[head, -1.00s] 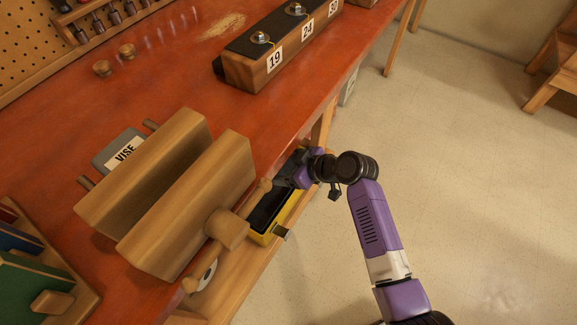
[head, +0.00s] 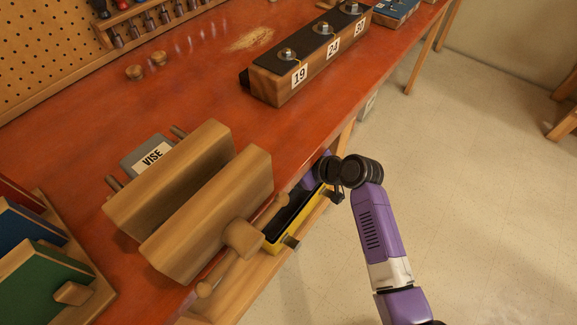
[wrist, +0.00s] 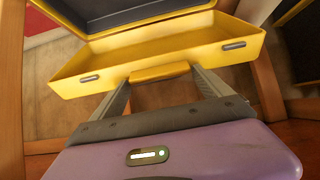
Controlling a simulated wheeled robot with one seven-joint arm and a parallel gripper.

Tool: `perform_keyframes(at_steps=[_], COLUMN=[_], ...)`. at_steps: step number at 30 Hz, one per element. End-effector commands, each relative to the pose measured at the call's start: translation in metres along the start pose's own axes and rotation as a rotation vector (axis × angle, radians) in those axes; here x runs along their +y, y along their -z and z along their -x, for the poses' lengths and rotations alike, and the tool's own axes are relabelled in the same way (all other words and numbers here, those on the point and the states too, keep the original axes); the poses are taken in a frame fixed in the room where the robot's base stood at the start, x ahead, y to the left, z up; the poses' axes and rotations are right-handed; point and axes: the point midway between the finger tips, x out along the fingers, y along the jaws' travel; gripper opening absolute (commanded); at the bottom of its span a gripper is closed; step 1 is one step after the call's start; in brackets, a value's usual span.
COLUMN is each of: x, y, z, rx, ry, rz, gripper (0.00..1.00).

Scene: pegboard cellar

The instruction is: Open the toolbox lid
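The toolbox (head: 287,233) is yellow with a black area inside its yellow edge, on the lower shelf under the bench, partly hidden by the vise and my arm. In the wrist view the yellow toolbox (wrist: 70,75) shows a front edge with two grey latches and a yellow tab (wrist: 160,72) between them. A dark panel edged in yellow lies beyond; I cannot tell how far the lid is raised. My gripper (wrist: 161,80) has its fingers apart, their tips near the tab's two ends; contact is unclear. In the head view my wrist hides the fingers.
The wooden vise (head: 205,215) and its handle (head: 243,240) overhang the toolbox closely. The red bench top (head: 215,85) is above it, with a numbered block (head: 300,75). A bench leg stands beyond the toolbox. The floor (head: 470,200) to the right is clear.

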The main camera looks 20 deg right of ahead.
Motion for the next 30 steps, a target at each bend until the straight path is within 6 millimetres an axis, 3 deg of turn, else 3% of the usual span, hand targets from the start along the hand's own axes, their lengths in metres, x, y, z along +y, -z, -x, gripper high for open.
perform_keyframes(at_steps=[17, 30], x=[-0.002, -0.003], y=[-0.014, -0.085], z=[0.0, 0.007], rx=[-0.012, 0.043], ry=[0.003, 0.005], rz=[-0.002, -0.004], gripper=[1.0, 1.0])
